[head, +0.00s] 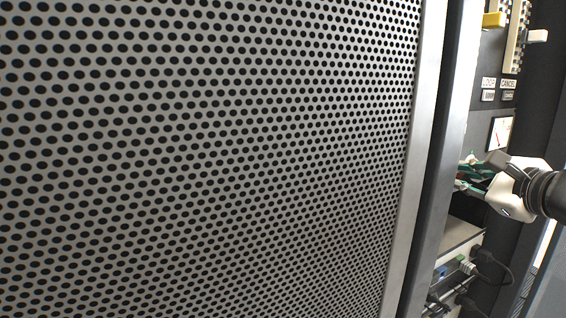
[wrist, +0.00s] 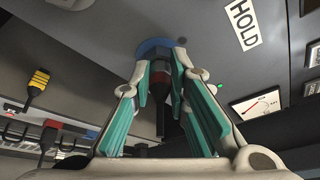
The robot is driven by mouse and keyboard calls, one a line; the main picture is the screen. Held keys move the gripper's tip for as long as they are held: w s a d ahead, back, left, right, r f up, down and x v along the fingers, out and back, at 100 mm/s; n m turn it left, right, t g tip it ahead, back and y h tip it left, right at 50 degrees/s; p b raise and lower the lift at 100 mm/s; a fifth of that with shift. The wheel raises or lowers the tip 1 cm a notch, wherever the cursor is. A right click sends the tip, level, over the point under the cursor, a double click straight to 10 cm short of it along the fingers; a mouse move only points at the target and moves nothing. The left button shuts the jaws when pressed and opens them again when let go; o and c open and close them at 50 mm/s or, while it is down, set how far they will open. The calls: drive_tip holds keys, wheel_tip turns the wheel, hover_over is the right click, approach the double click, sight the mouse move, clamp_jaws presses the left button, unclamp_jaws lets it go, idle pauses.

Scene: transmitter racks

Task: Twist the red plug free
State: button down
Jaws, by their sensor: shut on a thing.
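The red plug (wrist: 160,78) is in the middle of the wrist view, with a dark body or lead hanging below it. Its upper end meets a blue round socket (wrist: 158,47) on the grey panel. My gripper (wrist: 160,66) has its teal-padded fingers closed in on both sides of the plug, near the socket. In the head view my gripper (head: 474,170) reaches in from the right, in front of the rack.
A large perforated metal door (head: 210,150) fills most of the head view. A meter (wrist: 262,104) and a HOLD label (wrist: 244,22) are to the right. A yellow-and-black plug (wrist: 38,85) and cables are to the left. Black plugs (head: 482,256) with cables sit below my gripper.

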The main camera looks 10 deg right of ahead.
drive_tip(key=c, duration=1.5)
unclamp_jaws()
drive_tip(key=shift+w+a, duration=0.2)
drive_tip(key=shift+o, duration=0.2)
drive_tip(key=shift+s+d, duration=0.1)
